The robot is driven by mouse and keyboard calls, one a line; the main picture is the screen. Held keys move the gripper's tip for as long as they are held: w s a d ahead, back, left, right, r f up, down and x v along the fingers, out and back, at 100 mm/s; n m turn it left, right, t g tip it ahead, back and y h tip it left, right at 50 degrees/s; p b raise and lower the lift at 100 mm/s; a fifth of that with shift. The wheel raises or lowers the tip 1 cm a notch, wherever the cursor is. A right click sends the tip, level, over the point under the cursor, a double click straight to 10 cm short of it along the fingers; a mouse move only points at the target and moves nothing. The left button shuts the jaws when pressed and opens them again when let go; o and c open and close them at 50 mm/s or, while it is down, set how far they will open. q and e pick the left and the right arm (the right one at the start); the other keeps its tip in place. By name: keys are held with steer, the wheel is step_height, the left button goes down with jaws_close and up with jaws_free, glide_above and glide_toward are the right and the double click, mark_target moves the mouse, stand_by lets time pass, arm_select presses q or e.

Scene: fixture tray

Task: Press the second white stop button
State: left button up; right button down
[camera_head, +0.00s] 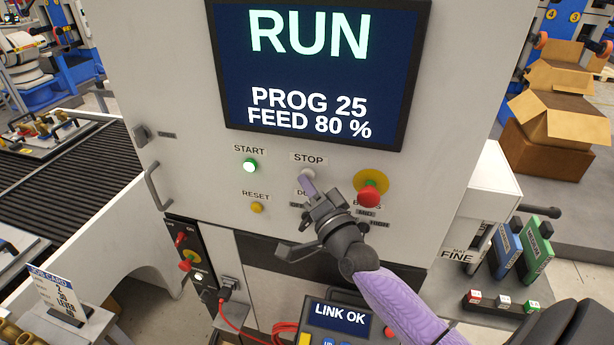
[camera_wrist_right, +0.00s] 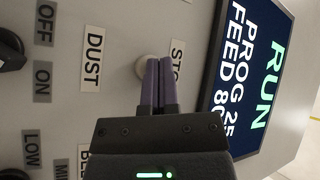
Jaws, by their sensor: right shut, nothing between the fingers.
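The white stop button (camera_head: 307,173) sits under the STOP label on the machine's upright panel, below the screen. My right gripper (camera_head: 308,186) is shut and empty, its purple fingers pointing at this button from just below it. In the right wrist view the two fingertips (camera_wrist_right: 160,62) lie together and overlap the pale round button (camera_wrist_right: 142,68), hiding part of it. I cannot tell whether they touch it. A small whitish lit button (camera_head: 198,276) also shows on the lower left side panel. My left gripper is not in view.
The green START button (camera_head: 249,166), yellow RESET button (camera_head: 257,208) and red emergency knob (camera_head: 370,190) surround the stop button. The screen (camera_head: 318,75) above reads RUN. A pendant (camera_head: 340,318) reading LINK OK is below. The knob labelled DUST is hidden behind my gripper in the head view.

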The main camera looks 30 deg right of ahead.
steer(key=shift+w+d, duration=0.2)
steer(key=shift+d, duration=0.05)
steer(key=shift+a, duration=0.1)
stand_by(0.5)
steer(key=shift+s+a+p, duration=0.4)
steer(key=shift+s+a, duration=0.15)
steer(key=s+a+p, duration=0.2)
steer(key=s+a, duration=0.1)
steer(key=a, duration=0.1)
steer(key=shift+s, duration=0.15)
steer(key=shift+d, duration=0.1)
stand_by(0.5)
